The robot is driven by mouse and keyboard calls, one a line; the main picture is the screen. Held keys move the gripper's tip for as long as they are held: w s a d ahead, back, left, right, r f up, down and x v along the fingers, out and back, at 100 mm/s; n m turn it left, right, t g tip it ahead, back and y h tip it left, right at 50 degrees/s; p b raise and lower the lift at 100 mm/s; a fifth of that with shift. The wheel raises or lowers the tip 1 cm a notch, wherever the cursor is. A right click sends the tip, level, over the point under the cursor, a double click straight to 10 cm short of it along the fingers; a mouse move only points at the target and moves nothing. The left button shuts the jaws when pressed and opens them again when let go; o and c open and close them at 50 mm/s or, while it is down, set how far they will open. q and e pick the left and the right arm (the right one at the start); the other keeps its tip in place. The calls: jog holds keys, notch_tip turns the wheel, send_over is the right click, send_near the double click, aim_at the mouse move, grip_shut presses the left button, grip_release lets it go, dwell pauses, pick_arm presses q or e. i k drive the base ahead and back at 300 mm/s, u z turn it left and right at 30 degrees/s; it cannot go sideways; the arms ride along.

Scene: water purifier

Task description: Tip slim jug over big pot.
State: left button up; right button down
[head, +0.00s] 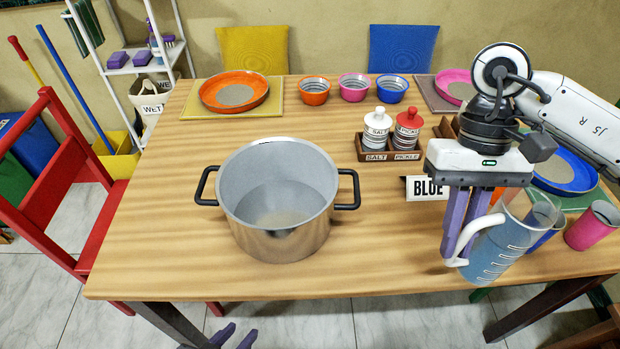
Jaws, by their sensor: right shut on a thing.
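The big pot (279,237) is a steel pot with two black side handles. It stands upright on the table, and its inside looks grey with a paler round area low down. The slim jug (492,252) is clear, with white level marks, a white handle and bluish contents. It is at the right of the table, well apart from the pot, and looks slightly tilted. My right gripper (461,250) is shut on the jug's white handle from above. My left gripper (236,335) shows only its purple fingertips at the bottom edge, apart and empty, below the table's front edge.
A salt and pickle shaker rack (391,154) and a BLUE sign (427,188) stand between pot and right arm. Bowls (354,87) line the back. Table between pot and jug is clear.

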aim_at(276, 195)
jog(key=k, duration=0.95)
jog(key=u, duration=1.95)
jog(key=i, duration=1.25)
jog(key=z, duration=1.2)
